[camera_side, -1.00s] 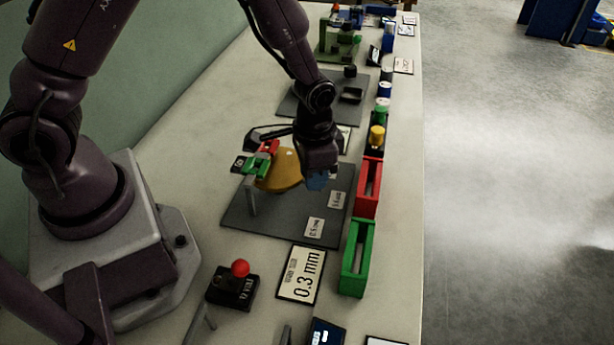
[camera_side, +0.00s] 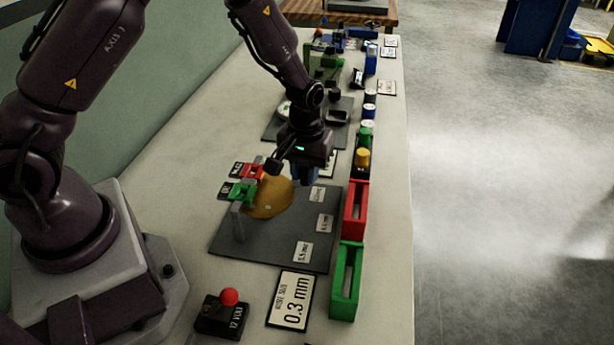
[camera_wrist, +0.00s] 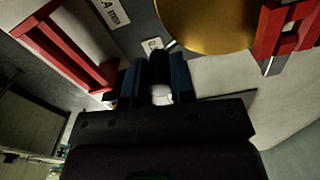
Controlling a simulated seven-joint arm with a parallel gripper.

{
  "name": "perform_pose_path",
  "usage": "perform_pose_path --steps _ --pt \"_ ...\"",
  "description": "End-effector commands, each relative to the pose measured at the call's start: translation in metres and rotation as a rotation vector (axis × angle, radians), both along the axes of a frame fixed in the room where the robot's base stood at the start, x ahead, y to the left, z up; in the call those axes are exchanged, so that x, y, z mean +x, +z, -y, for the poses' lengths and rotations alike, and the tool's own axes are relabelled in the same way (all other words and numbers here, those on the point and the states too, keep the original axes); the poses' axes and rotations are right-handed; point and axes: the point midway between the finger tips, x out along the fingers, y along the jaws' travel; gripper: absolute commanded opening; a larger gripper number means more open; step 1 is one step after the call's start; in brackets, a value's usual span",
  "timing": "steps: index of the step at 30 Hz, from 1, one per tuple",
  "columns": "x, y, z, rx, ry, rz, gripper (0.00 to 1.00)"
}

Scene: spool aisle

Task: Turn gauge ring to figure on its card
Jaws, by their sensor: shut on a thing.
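The gauge ring seems to be the gold disc (camera_side: 268,198), upheld over a dark grey plate (camera_side: 262,246) among small printed labels (camera_side: 325,222). It also shows in the wrist view (camera_wrist: 210,22). Its card (camera_side: 292,300) reads 0.3 mm and lies in front of the plate. My gripper (camera_side: 303,174) is low at the far right side of the disc. In the wrist view my blue fingers (camera_wrist: 152,80) are closed about a dark knob with a white round end (camera_wrist: 161,95), beside the disc. Its join to the disc is hidden.
Red and green clamps (camera_side: 246,182) stand at the disc's left. A red frame (camera_side: 355,210) and a green frame (camera_side: 346,282) line the plate's right side. A red-knobbed switch (camera_side: 229,297) stands in front.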

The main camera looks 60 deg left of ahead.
Motion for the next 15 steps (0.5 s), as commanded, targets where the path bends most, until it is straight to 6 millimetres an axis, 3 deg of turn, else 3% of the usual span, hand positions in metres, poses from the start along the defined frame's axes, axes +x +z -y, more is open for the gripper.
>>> perform_pose_path --steps 15 --pt "0.002 0.001 -0.015 0.000 0.178 -0.001 0.00"
